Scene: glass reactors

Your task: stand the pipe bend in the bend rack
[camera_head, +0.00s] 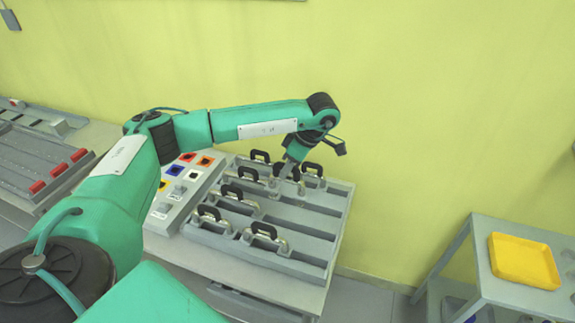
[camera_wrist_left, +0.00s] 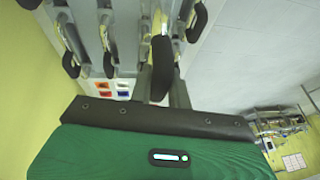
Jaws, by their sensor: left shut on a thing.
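The bend rack (camera_head: 318,222) is a grey tray with long slots, standing on a table against the wall. Several silvery pipe bends with black grips stand in it, such as one at the front (camera_head: 265,234). My left gripper (camera_head: 290,168) is over the back part of the rack, pointing down among the bends there. In the left wrist view the left gripper (camera_wrist_left: 162,88) is shut on the black grip of a pipe bend (camera_wrist_left: 161,66). I cannot tell whether this bend rests in its slot. My right gripper is not in view.
A sloped panel with coloured squares (camera_head: 184,188) stands left of the rack. A grey bench with red blocks (camera_head: 55,170) is at far left. A yellow tray (camera_head: 524,260) sits on a grey stand at right. Slots on the rack's right side look empty.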

